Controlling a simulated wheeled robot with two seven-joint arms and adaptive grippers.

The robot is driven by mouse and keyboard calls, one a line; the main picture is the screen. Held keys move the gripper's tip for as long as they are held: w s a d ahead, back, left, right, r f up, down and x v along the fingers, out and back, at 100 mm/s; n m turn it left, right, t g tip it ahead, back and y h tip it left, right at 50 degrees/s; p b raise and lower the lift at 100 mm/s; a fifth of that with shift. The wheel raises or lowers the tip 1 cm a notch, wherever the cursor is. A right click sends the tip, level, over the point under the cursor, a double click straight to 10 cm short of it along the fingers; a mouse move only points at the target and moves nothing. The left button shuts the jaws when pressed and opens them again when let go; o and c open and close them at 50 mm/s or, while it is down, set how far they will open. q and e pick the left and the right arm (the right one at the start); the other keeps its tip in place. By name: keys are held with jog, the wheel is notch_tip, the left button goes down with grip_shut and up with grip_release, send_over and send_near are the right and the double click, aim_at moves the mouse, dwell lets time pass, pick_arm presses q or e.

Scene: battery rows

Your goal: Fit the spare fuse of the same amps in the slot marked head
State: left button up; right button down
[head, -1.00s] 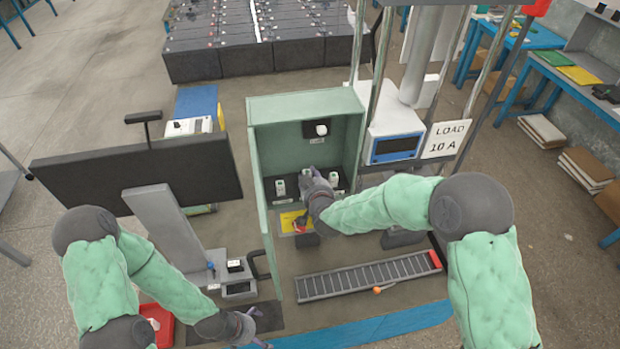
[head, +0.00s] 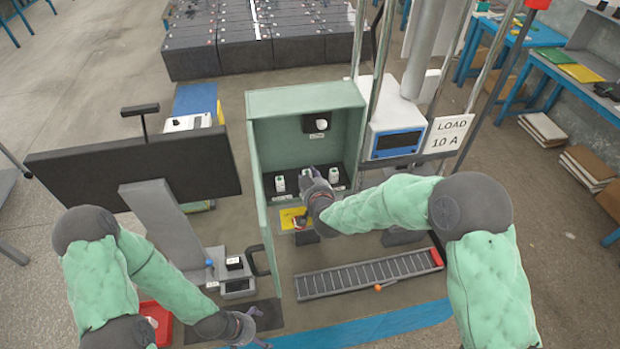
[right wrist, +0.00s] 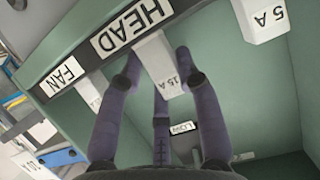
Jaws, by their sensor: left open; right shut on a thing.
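A white fuse marked 15 A (right wrist: 168,62) is between the fingers of my right gripper (right wrist: 160,75), at the HEAD label (right wrist: 130,25) in the right wrist view. It touches or nearly touches the dark strip; how deep it sits in the slot I cannot tell. A fuse marked 5 A (right wrist: 263,20) is to its right, and another white fuse (right wrist: 88,93) is by the FAN label (right wrist: 62,75). In the head view my right gripper (head: 314,178) is inside the green box (head: 305,100), between two white fuses (head: 280,184) (head: 334,175). My left gripper (head: 255,328) is open and empty at lower left.
A yellow plate (head: 291,217) with small dark and red items lies below the fuse row. A ridged dark track (head: 365,278) is in front. A LOAD 10 A sign (head: 449,133) hangs right of the box. A dark monitor (head: 130,175) stands left, a red tray (head: 157,318) below it.

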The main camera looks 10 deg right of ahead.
jog(key=shift+f, duration=0.15)
jog(key=c, duration=0.8)
grip_release()
jog(key=shift+s, duration=0.1)
jog(key=shift+f, duration=0.1)
jog(key=v, duration=1.2)
jog(key=shift+r, duration=0.2)
jog(key=shift+f, duration=0.1)
